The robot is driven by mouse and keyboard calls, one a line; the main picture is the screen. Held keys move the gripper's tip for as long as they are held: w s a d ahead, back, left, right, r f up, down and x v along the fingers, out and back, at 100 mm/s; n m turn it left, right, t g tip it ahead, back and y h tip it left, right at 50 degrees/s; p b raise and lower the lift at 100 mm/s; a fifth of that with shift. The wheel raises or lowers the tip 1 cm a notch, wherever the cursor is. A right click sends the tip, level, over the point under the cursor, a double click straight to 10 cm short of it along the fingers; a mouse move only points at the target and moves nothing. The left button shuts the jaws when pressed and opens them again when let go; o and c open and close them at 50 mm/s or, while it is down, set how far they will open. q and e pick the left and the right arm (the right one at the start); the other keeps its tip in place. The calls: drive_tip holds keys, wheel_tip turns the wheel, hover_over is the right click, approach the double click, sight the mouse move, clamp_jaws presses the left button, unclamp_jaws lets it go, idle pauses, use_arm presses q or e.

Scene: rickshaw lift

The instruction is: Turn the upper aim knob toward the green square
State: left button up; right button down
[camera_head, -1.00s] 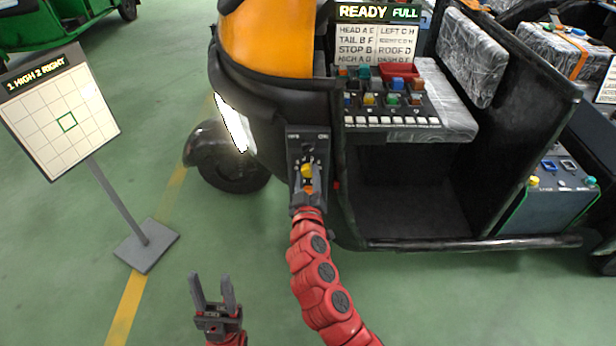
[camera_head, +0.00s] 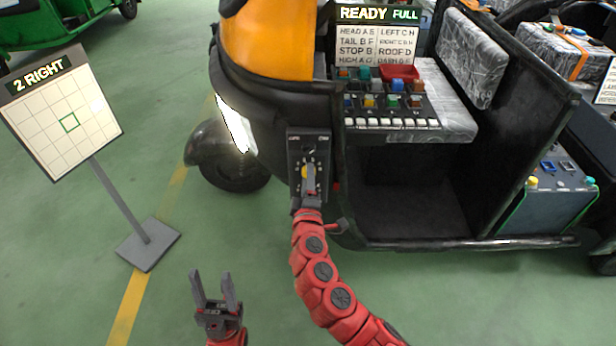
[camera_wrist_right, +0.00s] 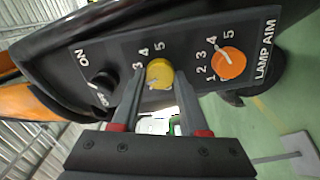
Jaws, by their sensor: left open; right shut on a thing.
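The black lamp panel (camera_head: 294,150) is on the rickshaw's front side. Its upper aim knob, yellow (camera_head: 304,172), is partly covered by my right gripper (camera_head: 310,180). In the right wrist view the yellow knob (camera_wrist_right: 160,72) sits between my fingertips (camera_wrist_right: 158,84), which are shut on it. An orange knob (camera_wrist_right: 229,63) and an ON/OFF switch (camera_wrist_right: 102,88) flank it. My left gripper (camera_head: 217,288) is open and empty over the floor.
The rickshaw's lit headlamp (camera_head: 233,125) faces left toward the board. A control box with several coloured switches (camera_head: 390,100) stands inside the rickshaw under a "READY FULL" sign (camera_head: 377,13). Green floor (camera_head: 190,225) is clear between the board stand and the rickshaw.

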drive_tip(key=shift+a+n, duration=0.1)
drive_tip(key=shift+n, duration=0.2)
drive_tip(key=shift+c, duration=2.1)
unclamp_jaws()
drive_tip(key=s+b, duration=0.2)
drive_tip(key=s, duration=1.5)
drive_tip(key=shift+s, duration=0.25)
